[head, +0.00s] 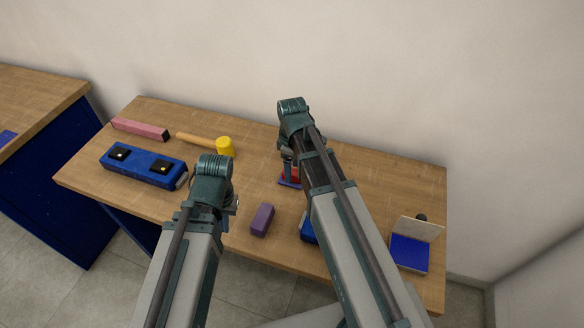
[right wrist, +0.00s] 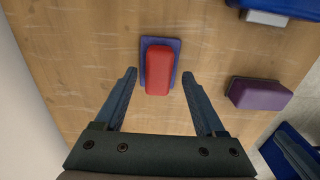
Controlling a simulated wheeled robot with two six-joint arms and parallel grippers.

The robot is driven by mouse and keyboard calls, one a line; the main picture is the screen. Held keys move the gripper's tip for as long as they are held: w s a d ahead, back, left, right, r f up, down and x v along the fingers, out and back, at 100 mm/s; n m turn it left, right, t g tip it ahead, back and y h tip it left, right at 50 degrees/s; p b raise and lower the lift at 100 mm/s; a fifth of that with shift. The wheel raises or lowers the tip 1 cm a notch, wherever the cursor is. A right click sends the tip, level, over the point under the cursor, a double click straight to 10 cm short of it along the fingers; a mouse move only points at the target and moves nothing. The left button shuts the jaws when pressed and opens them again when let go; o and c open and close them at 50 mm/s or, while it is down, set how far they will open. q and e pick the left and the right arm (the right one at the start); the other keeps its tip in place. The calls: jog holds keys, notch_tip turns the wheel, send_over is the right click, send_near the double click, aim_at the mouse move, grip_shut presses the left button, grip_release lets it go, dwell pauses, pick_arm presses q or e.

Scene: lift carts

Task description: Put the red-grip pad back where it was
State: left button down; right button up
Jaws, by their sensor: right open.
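The red-grip pad, a flat blue-violet plate with a red block grip, lies on the wooden table. In the head view the pad (head: 289,184) is partly hidden by my right arm. In the right wrist view the red-grip pad (right wrist: 159,50) lies flat, its grip between and ahead of the fingers. My right gripper (right wrist: 159,76) is open and empty, with a finger on either side of the pad; I see no contact. In the head view my right gripper (head: 287,158) points down over the pad. My left gripper (head: 231,208) is mostly hidden by its wrist, left of the purple block.
A purple block (head: 262,220) and a partly hidden blue object (head: 307,230) lie near the front edge. A yellow mallet (head: 225,147), pink bar (head: 140,129) and blue box with black squares (head: 142,166) lie left. A wall stands behind.

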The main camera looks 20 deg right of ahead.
notch_tip(320, 180, up, 10)
jog(key=p, duration=0.9)
jog(key=s+a+m+h, duration=0.1)
jog(key=s+a+m, duration=0.6)
jog(key=s+a, duration=0.3)
jog(key=s, duration=0.4)
jog(key=shift+s+a, duration=0.15)
jog(key=shift+a, duration=0.1)
jog(key=shift+f, duration=0.1)
notch_tip(320, 180, down, 4)
jog(key=b, duration=0.4)
jog(key=shift+f+b, duration=0.25)
jog(key=shift+b, duration=0.15)
